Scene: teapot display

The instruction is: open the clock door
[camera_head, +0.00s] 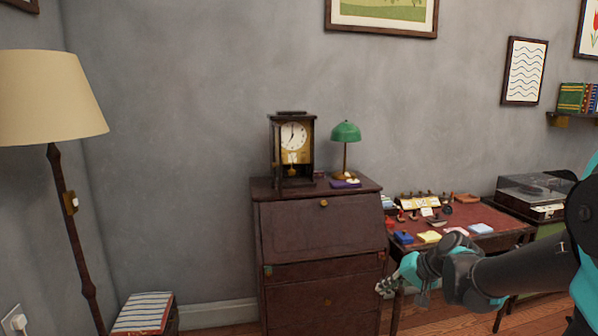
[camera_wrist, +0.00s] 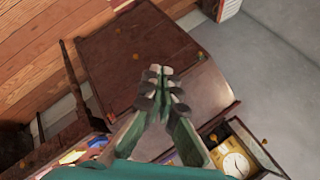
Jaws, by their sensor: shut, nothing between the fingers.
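The clock (camera_head: 294,143) stands upright on top of the dark wooden bureau, with a white dial and a brass-coloured lower part. Its dark-framed door (camera_head: 276,158) appears swung out at the left side, seen nearly edge-on. In the wrist view the clock (camera_wrist: 236,163) is at the lower right, with the dark door frame (camera_wrist: 262,150) standing out beside it. My gripper (camera_head: 382,287) is low, in front of the bureau's right side, well below and apart from the clock. In the wrist view my gripper (camera_wrist: 160,74) has its fingers together and empty.
The bureau (camera_head: 320,228) has a closed slanted front. A green lamp (camera_head: 345,133) stands right of the clock. A desk (camera_head: 475,240) with small items and a record player (camera_head: 535,190) are at the right. A floor lamp (camera_head: 65,195) stands at the left.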

